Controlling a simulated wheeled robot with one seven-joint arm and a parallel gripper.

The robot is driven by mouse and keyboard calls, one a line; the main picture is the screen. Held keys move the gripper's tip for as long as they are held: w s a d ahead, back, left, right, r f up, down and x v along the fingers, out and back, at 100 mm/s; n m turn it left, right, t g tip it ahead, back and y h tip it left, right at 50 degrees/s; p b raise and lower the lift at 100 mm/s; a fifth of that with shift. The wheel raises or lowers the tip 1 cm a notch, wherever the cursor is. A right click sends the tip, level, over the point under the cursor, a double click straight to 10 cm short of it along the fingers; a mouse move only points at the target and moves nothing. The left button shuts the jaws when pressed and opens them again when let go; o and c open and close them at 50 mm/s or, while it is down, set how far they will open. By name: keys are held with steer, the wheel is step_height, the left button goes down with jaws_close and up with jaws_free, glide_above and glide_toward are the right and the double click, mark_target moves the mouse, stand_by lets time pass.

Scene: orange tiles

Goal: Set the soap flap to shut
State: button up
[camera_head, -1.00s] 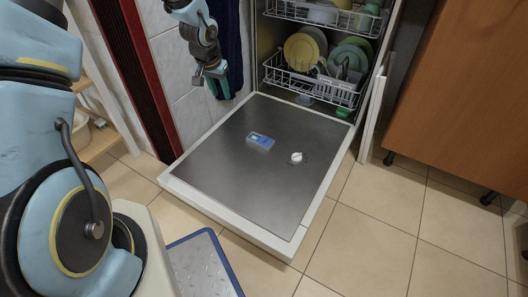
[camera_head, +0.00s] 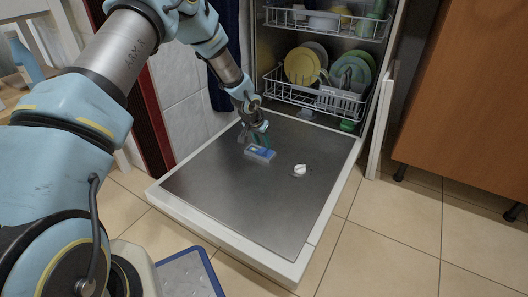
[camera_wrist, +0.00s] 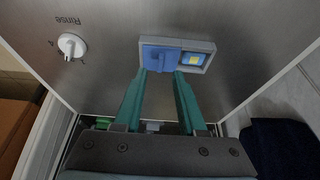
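The soap dispenser (camera_head: 260,154) is set in the inner face of the lowered dishwasher door. In the wrist view its grey frame holds a blue flap (camera_wrist: 161,57) on the left. The compartment to the right (camera_wrist: 194,60) is uncovered, with a yellow and blue tablet showing. My gripper (camera_head: 257,138) is just above the door at the dispenser's far side. In the wrist view my gripper (camera_wrist: 162,74) has its two green fingers apart, with nothing between them. Their tips are at the flap's near edge; I cannot tell whether they touch it.
A white rinse knob (camera_head: 300,170) sits on the door (camera_head: 235,205) to the right of the dispenser. The lower rack (camera_head: 320,97) with dishes is inside the dishwasher behind. A wooden cabinet (camera_head: 470,90) stands at right. A dark blue cloth (camera_wrist: 285,145) hangs beside the door.

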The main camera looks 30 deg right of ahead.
mark_target(265, 150)
steer(key=shift+b+x, duration=0.5)
steer(key=shift+x, duration=1.2)
jaws_close()
steer(key=shift+a, duration=0.1)
